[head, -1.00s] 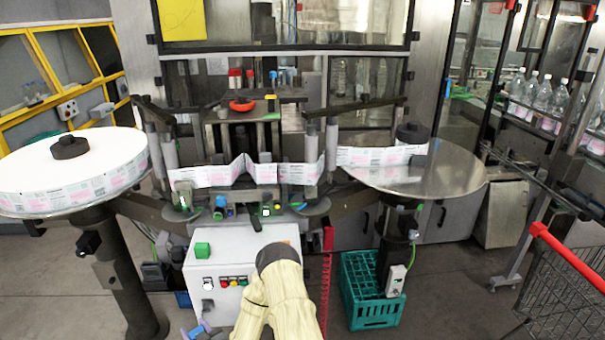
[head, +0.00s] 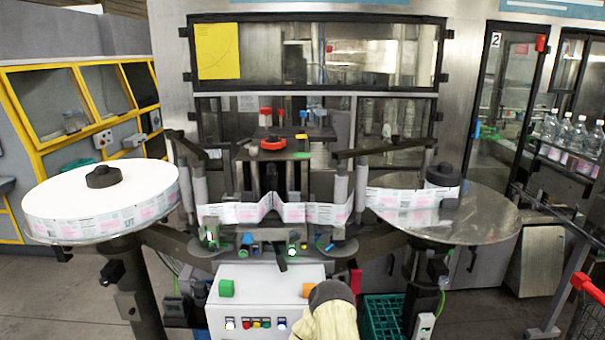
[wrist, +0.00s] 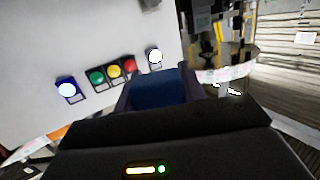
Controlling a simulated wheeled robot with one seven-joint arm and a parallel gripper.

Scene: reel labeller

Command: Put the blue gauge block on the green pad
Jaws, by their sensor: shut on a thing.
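My gripper (wrist: 156,84) shows in the wrist view, its two dark fingers shut on the blue gauge block (wrist: 156,94), which sits between them. Beyond it is the white control box face with its coloured buttons. In the head view my gripper and the block are out of sight; only my cream arm shows at the bottom edge. A green piece (head: 226,288) lies on the left of the white control box's top, up and left of my arm.
The white control box (head: 265,281) stands below the labeller. An orange piece (head: 308,290) is at its right, beside my arm. A white label reel (head: 60,205) is at left, a steel disc (head: 490,215) at right. A green crate (head: 383,318) stands on the floor.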

